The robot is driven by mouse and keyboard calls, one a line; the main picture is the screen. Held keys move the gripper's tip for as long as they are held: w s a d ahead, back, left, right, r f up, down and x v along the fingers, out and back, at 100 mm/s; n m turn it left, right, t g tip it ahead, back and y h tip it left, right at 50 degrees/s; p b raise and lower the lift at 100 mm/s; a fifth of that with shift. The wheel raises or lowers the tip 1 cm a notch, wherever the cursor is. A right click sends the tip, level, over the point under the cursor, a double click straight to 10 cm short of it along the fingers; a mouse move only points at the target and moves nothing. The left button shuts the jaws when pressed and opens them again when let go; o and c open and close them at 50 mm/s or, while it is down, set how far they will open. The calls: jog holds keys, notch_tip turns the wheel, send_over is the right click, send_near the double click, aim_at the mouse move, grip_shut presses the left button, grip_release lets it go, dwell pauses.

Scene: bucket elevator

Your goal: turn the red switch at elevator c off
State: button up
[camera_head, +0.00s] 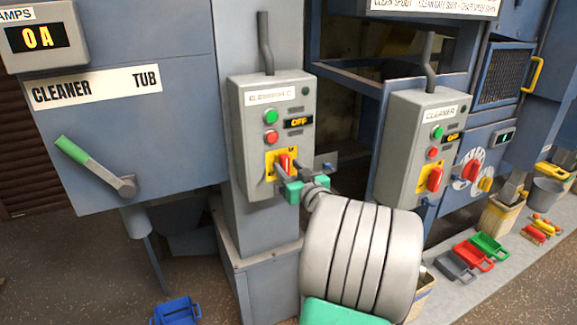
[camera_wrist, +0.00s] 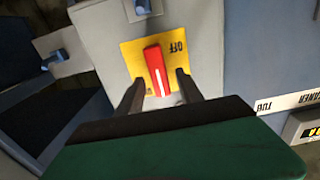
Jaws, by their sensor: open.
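The box with a blurred label that seems to end in C (camera_head: 268,125) is on the grey column at centre. Its display (camera_head: 298,122) reads OFF. Its red switch (camera_head: 285,162) sits on a yellow plate and looks roughly upright; my gripper partly covers it. My gripper (camera_head: 288,171) is open. Its fingers (camera_wrist: 160,84) are either side of the switch's lower end. I cannot tell whether they touch it.
A similar cleaner box (camera_head: 415,150) with its own red switch stands to the right. A green-handled lever (camera_head: 95,165) is on the left panel. A blue scoop (camera_head: 177,310) lies on the floor. Trays and a bucket (camera_head: 547,192) are at right.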

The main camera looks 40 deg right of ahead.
jog(key=shift+c, duration=0.4)
grip_shut()
